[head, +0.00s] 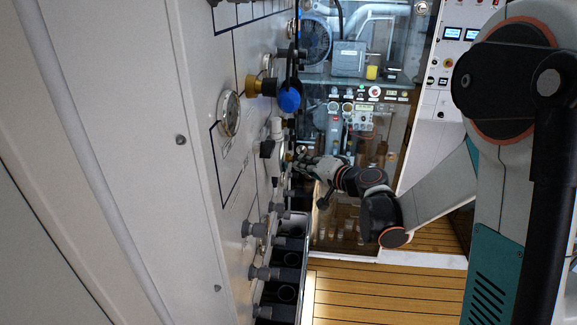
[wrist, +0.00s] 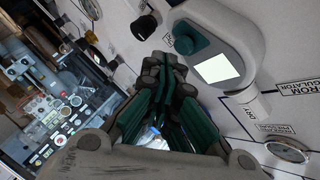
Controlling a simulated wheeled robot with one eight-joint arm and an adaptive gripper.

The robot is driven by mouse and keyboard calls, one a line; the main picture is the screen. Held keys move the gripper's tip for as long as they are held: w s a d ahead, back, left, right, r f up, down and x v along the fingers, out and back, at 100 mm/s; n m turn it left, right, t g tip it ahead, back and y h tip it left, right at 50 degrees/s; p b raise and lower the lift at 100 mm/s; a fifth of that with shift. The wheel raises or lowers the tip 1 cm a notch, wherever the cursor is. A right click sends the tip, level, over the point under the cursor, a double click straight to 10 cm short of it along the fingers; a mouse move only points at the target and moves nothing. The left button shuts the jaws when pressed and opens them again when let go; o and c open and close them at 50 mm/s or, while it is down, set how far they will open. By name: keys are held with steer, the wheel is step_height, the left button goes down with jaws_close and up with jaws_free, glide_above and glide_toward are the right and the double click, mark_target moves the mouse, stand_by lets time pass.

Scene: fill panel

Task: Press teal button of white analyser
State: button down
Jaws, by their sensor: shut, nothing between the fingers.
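The white analyser (wrist: 240,30) is a rounded white housing on the panel in the wrist view, upper right, with a bright blank screen (wrist: 213,68). Its round teal button (wrist: 191,37) sticks out left of the screen. My gripper (wrist: 170,78) is shut and empty, its fingertips below and slightly left of the button in the picture; they appear apart from it, but depth is hard to judge. In the head view my gripper (head: 299,158) is close to the panel face. I cannot tell the analyser for certain there.
The panel (head: 200,60) carries a gauge (head: 229,113), a blue knob (head: 289,99) and several grey fittings. A black knob (wrist: 143,27) sits left of the analyser in the wrist view. Dark holders (head: 285,258) jut out below my gripper. Wooden floor (head: 385,290) is clear.

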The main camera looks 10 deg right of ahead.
steer(key=shift+a, duration=0.15)
steer(key=shift+w+a, duration=0.1)
steer(key=shift+a, duration=0.2)
steer(key=shift+w+a+b, duration=0.1)
steer(key=shift+a+b, duration=0.2)
steer(key=shift+b, duration=0.05)
stand_by(0.9)
steer(key=shift+d, duration=0.1)
steer(key=shift+s+d, duration=0.25)
steer(key=shift+d, duration=0.4)
steer(key=shift+d, duration=0.1)
steer(key=d, duration=0.1)
steer(key=s+d+b, duration=0.1)
steer(key=d, duration=0.3)
steer(key=shift+s+d+b, duration=0.25)
steer(key=shift+s+b, duration=0.1)
steer(key=shift+s, duration=0.05)
